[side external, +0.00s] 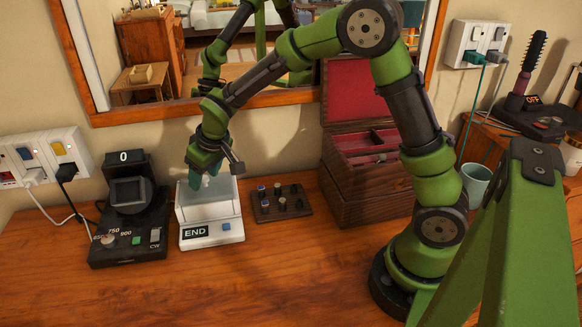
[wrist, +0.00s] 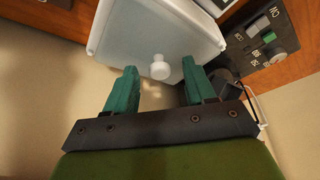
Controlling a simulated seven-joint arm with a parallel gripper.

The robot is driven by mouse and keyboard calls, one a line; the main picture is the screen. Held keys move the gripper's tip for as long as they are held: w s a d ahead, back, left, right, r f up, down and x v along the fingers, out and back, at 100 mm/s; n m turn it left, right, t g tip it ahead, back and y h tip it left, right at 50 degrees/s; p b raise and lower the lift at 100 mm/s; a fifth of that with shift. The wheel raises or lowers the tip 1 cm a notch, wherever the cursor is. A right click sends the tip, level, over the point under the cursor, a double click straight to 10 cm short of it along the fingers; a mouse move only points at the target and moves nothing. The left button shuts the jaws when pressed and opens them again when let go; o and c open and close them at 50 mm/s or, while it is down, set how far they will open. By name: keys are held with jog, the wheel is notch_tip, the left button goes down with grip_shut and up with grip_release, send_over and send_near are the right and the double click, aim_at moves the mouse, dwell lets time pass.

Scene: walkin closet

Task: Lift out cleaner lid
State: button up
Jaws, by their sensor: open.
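My gripper (side external: 203,178) points down over the cleaner in the side view. In the wrist view its two green fingers (wrist: 158,80) are open, one on each side of the knob, with gaps between. Whether the fingertips reach down to knob height is unclear. In the side view the fingers partly cover the lid area.
A black device (side external: 128,222) with a dial stands close to the left of the cleaner. A dark tray of small parts (side external: 282,203) lies to its right, then an open wooden box (side external: 365,170). The mirror (side external: 285,107) and wall are behind. The counter front is clear.

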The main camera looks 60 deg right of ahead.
grip_shut()
jog(key=shift+r, duration=0.1)
